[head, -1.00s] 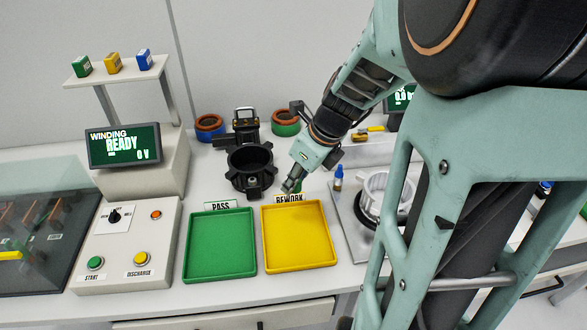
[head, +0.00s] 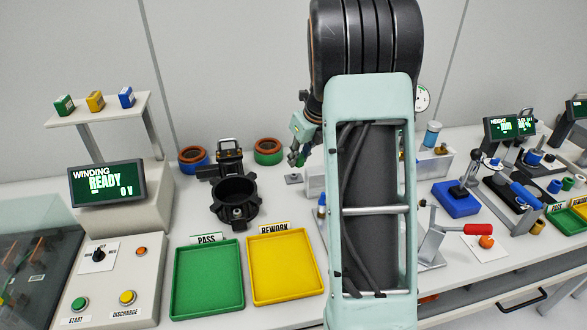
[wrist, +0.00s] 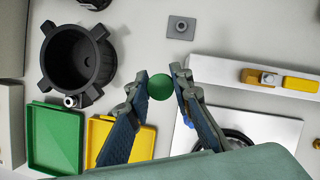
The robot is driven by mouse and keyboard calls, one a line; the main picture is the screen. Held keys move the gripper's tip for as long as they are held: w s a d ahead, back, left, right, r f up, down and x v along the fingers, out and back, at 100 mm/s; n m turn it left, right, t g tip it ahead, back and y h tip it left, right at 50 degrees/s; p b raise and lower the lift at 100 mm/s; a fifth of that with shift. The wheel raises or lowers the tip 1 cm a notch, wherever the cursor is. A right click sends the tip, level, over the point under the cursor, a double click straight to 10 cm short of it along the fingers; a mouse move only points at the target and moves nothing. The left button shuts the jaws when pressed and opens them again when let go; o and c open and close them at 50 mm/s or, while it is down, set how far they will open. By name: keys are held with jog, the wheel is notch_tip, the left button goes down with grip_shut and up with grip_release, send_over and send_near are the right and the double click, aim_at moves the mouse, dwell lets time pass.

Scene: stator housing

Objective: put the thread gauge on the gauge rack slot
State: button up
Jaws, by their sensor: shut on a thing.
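The thread gauge (wrist: 160,87) shows as a green round end between the fingertips of my gripper (wrist: 160,85) in the wrist view; the rest of it is hidden. My gripper (head: 294,154) is shut on it, raised above the back of the bench in the head view. A long white block (wrist: 225,66), which looks like the gauge rack, lies right of the gripper in the wrist view and bears a yellow-handled gauge (wrist: 290,82). My arm hides the block's middle in the head view, where its right part (head: 435,165) shows. I cannot make out the free slot.
A black stator housing (head: 235,200) stands left of the gripper, behind the green PASS tray (head: 208,280) and yellow REWORK tray (head: 285,266). A small grey plate (wrist: 180,27) lies on the bench near the block.

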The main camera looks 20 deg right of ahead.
jog(key=w+d+f, duration=0.1)
jog(key=w+f, duration=0.1)
jog(key=w, duration=0.1)
jog(key=w+d+f+p, duration=0.1)
jog(key=w+f, duration=0.2)
jog(key=w, duration=0.1)
jog(key=w+d+f+p, duration=0.1)
jog(key=w+f, duration=0.2)
jog(key=shift+w+d+f, duration=0.1)
jog(key=shift+w+d, duration=0.05)
jog(key=shift+w, duration=0.25)
jog(key=shift+w+d+f, duration=0.1)
jog(key=shift+w+f, duration=0.15)
jog(key=shift+f, duration=0.4)
notch_tip(320, 180, down, 3)
jog(key=shift+r, duration=0.15)
jog(key=shift+f, duration=0.55)
jog(key=o, duration=0.9)
